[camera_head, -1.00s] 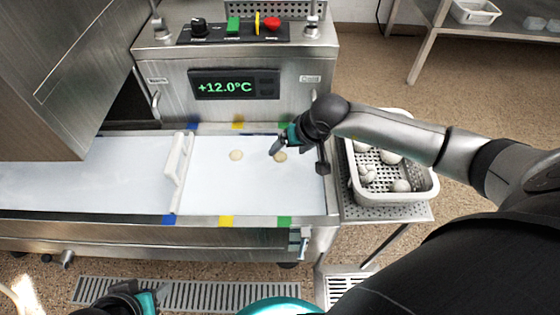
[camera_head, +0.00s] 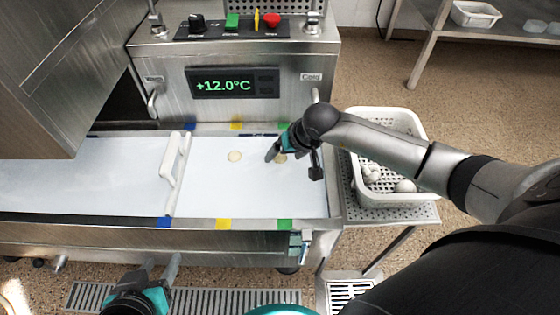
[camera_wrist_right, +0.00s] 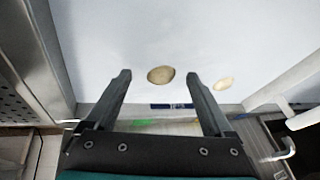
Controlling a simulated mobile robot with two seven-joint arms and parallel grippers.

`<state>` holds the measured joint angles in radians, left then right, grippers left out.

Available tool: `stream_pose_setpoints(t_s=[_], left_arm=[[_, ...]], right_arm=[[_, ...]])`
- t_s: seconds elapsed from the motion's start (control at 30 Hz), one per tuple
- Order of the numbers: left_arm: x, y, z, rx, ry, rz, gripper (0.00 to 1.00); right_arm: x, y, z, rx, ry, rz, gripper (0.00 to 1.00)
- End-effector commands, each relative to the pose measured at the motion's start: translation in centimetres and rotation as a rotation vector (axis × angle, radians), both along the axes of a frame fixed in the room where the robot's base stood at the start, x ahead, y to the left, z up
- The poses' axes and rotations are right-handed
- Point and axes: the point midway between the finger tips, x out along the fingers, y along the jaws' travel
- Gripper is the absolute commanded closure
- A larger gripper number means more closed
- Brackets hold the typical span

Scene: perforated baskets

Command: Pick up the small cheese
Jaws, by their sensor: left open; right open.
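Two round, pale yellow cheeses lie apart on the white belt. One cheese (camera_head: 281,159) is at my right gripper and partly covered by it; the other cheese (camera_head: 234,156) lies to its left. Their sizes look alike in the head view, so I cannot tell which is the small one. My right gripper (camera_head: 292,166) is open and low over the belt. In the right wrist view, the nearer cheese (camera_wrist_right: 161,75) shows between its fingertips, and the other cheese (camera_wrist_right: 223,83) is outside the right finger. My left gripper (camera_head: 162,264) is open and empty in front of the machine.
A white perforated basket (camera_head: 428,165) with several white round pieces stands right of the belt, partly behind my right arm. A white bar (camera_head: 172,165) crosses the belt left of the cheeses. A steel machine with a +12.0°C display (camera_head: 235,82) stands behind.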

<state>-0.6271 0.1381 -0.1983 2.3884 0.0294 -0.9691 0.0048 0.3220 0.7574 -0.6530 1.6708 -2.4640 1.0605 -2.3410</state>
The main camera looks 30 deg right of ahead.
Motion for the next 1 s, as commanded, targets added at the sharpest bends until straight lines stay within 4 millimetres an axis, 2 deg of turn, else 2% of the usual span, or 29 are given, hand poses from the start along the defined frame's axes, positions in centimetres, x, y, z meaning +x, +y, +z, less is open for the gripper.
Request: stream_pose_setpoints(t_s=[0.33, 0.73, 0.77, 1.0], left_arm=[[1.1, -2.2, 0.1, -0.086, -0.162, -0.023, 0.50], [1.4, -2.7, 0.4, -0.106, -0.200, -0.026, 0.50], [1.4, -2.7, 0.4, -0.106, -0.200, -0.026, 0.50], [1.3, -2.7, 0.4, -0.106, -0.199, -0.026, 0.50]], right_arm=[[0.8, 0.2, -1.8, 0.000, -0.001, -0.001, 0.13], [0.9, 0.3, -2.0, 0.000, 0.000, 0.000, 0.13], [0.9, 0.3, -2.0, 0.000, 0.000, 0.000, 0.14], [0.9, 0.3, -2.0, 0.000, 0.000, 0.000, 0.41]])
